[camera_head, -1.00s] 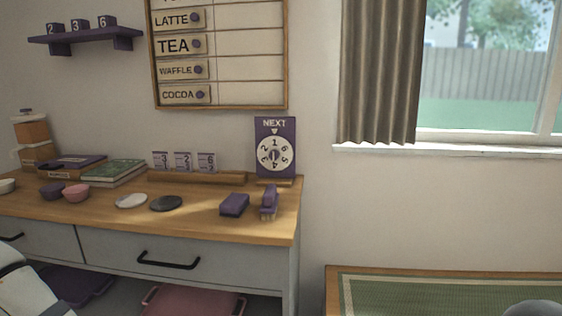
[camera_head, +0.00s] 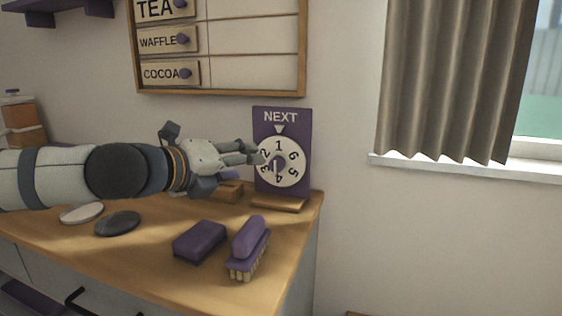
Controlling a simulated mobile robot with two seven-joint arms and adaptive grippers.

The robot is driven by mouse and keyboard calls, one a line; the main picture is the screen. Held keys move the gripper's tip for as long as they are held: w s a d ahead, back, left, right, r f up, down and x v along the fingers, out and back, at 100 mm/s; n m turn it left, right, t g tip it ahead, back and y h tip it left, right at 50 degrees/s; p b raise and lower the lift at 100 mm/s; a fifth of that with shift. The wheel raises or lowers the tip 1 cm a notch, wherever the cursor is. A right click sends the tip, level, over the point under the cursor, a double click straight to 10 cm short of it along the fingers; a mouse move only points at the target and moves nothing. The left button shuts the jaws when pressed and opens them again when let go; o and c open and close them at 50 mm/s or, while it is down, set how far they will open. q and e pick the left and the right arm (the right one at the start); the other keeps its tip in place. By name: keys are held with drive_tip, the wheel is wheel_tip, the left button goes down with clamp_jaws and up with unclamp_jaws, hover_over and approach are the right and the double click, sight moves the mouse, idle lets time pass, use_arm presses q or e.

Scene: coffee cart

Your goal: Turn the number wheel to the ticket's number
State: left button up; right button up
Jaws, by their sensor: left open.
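The number wheel (camera_head: 291,172) is a white dial on a purple board (camera_head: 300,126) marked NEXT, standing at the back right of the counter. The 1 is at the top, under the white pointer (camera_head: 280,129). A purple knob (camera_head: 278,167) sits at the dial's centre. My left gripper (camera_head: 257,152) is open and empty at the dial's left edge, its fingers pointing right. I cannot tell whether it touches the dial. My left arm hides the number cards on the wooden rail (camera_head: 228,191). My right gripper is out of view.
A purple block (camera_head: 200,241) and a purple brush (camera_head: 249,247) lie in front of the board. A white disc (camera_head: 81,213) and a dark disc (camera_head: 118,223) lie below my arm. The menu board (camera_head: 225,92) hangs above. The counter (camera_head: 160,260) ends right of the board.

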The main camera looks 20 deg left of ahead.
sight(274, 165)
use_arm(q)
drive_tip(key=x, duration=1)
drive_tip(key=shift+w+d+f+b, duration=0.1)
drive_tip(key=shift+d+f+b, duration=0.05)
drive_tip(key=shift+b, duration=0.2)
clamp_jaws()
